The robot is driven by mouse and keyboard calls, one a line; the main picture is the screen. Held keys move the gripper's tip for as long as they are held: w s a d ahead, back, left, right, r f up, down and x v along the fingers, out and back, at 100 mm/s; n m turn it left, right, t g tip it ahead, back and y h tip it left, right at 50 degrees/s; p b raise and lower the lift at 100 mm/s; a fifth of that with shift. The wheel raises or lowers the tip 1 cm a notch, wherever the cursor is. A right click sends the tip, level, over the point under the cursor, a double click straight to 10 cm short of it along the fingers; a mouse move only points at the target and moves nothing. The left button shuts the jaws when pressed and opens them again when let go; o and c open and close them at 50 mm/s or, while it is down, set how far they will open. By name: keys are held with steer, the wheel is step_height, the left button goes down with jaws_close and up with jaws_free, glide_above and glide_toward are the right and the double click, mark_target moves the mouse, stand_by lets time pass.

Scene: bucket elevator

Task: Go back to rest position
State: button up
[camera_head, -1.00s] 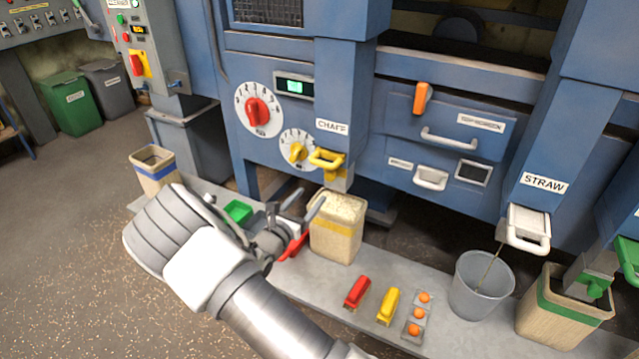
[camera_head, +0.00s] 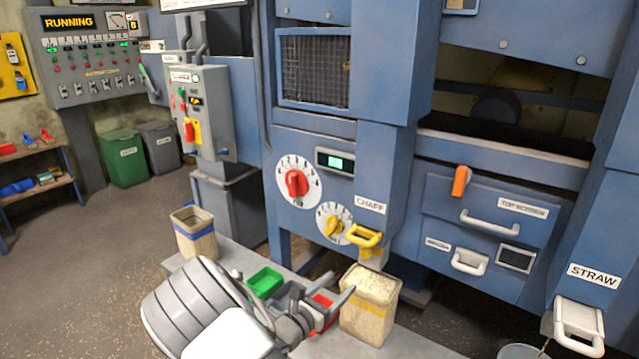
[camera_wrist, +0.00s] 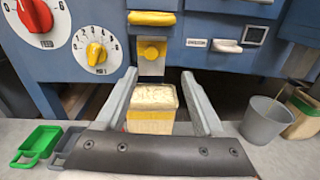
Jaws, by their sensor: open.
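My gripper (camera_head: 318,296) is at the lower middle of the head view, over the grey bench, with nothing held. In the wrist view my gripper (camera_wrist: 160,100) shows two fingers spread apart. A yellow-banded bucket (camera_head: 370,305), filled with pale material, stands on the bench just beyond the fingertips, below the yellow CHAFF handle (camera_head: 364,236). The bucket also shows between the fingers in the wrist view (camera_wrist: 150,122). I cannot tell whether the fingers touch it.
A green tray (camera_head: 265,282) and a red tray (camera_head: 322,312) lie near my gripper. A blue-banded bucket (camera_head: 194,232) stands at the bench's left end. The blue machine (camera_head: 390,150) rises behind. A grey bucket (camera_wrist: 265,120) stands at right. Floor at left is open.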

steer(key=s+d+r+m+g+y+p, duration=0.2)
steer(key=s+d+r+m+g+p, duration=0.3)
steer(key=s+d+r+m+g, duration=0.9)
steer(key=s+a+r+m+t+y+p, duration=0.2)
steer(key=s+r+m+t+y+p, duration=0.1)
steer(key=s+r+m, duration=0.4)
steer(key=s+a+r+m+t+y+p, duration=0.2)
steer(key=s+r+m+y, duration=0.4)
steer(key=s+r, duration=0.5)
steer(key=shift+s+a+r+m+t+p, duration=0.25)
steer(key=shift+a+r+m+t+p, duration=0.25)
steer(key=shift+r, duration=0.3)
